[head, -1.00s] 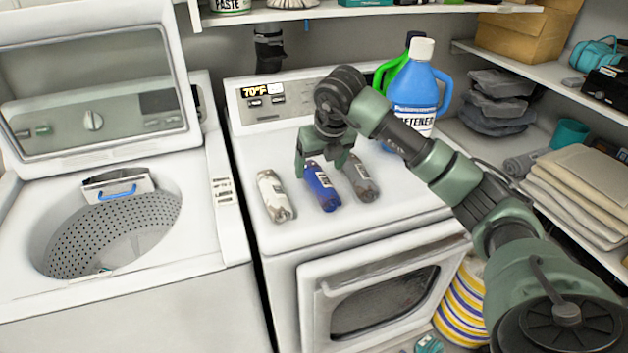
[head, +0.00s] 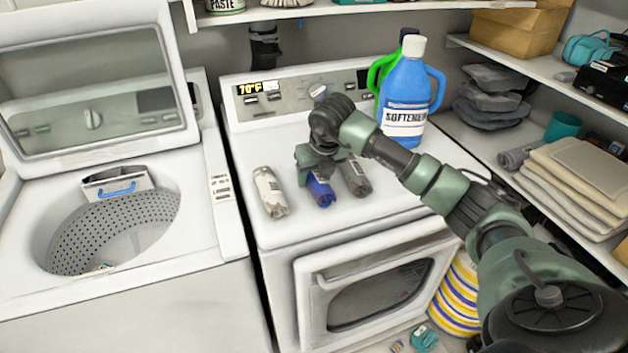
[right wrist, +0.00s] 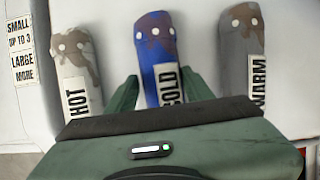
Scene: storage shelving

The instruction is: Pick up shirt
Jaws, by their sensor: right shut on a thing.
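Three rolled shirts lie in a row on top of the white dryer (head: 350,222). The white stained one (head: 270,192) is on the left, the blue one (head: 321,194) in the middle, the grey one (head: 355,178) on the right. In the right wrist view the white shirt (right wrist: 76,65) reads HOT, the blue shirt (right wrist: 157,48) COLD and the grey shirt (right wrist: 242,50) WARM. My right gripper (head: 318,174) is low over the blue shirt and shut on it, with one finger on each side (right wrist: 162,90). Its body hides the shirt's near end in the wrist view. My left gripper is out of view.
A blue softener bottle (head: 407,100) and a green jug (head: 381,72) stand at the dryer's back right. An open washer (head: 110,225) stands left. A shelf on the right holds folded cloths (head: 580,175) and a teal cup (head: 563,126).

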